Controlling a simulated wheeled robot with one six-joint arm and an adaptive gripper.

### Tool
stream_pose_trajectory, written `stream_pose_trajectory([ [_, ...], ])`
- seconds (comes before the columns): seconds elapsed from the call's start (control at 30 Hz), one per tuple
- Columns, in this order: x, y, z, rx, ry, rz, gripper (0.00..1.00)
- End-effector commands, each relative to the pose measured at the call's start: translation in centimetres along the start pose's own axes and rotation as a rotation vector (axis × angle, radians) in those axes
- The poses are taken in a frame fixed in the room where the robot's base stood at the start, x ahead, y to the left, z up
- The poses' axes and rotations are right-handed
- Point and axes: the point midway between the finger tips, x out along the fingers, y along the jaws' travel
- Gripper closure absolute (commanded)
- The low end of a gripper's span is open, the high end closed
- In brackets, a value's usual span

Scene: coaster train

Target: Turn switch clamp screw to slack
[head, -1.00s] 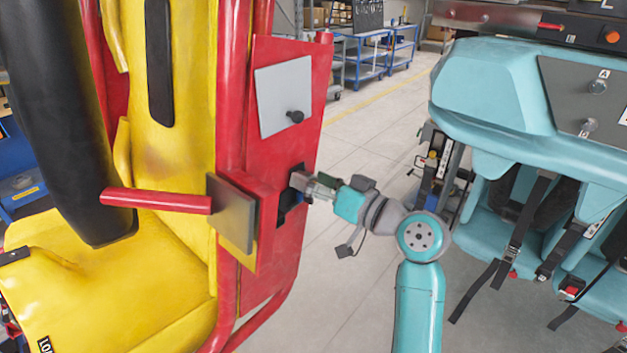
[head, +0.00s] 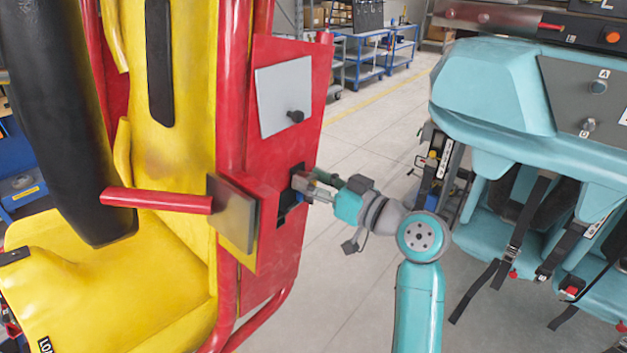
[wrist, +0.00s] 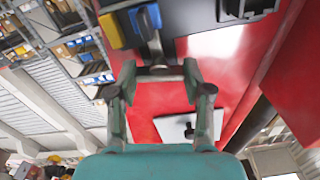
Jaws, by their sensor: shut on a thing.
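My gripper (head: 306,187) reaches from the right into a dark recess (head: 289,207) in the side of the red seat frame.
A light grey plate with a black knob (head: 295,116) is above the recess. A red lever (head: 155,200) and a grey metal plate (head: 232,214) stand left of it. A teal seat unit (head: 510,100) with hanging straps is to the right. Open floor lies between.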

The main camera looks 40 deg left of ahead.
Motion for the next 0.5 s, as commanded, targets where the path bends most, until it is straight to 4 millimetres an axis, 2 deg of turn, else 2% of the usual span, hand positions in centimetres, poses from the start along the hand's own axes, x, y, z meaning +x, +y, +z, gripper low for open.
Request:
stream_pose_trajectory([
  [0.17, -0.01, 0.03, 0.00, 0.001, 0.000, 0.001, 0.85],
  [0.2, -0.01, 0.03, 0.00, 0.001, 0.000, 0.001, 0.48],
  [0.3, -0.01, 0.03, 0.00, 0.001, 0.000, 0.001, 0.25],
  [0.5, -0.01, 0.02, 0.00, 0.002, 0.000, 0.000, 0.25],
])
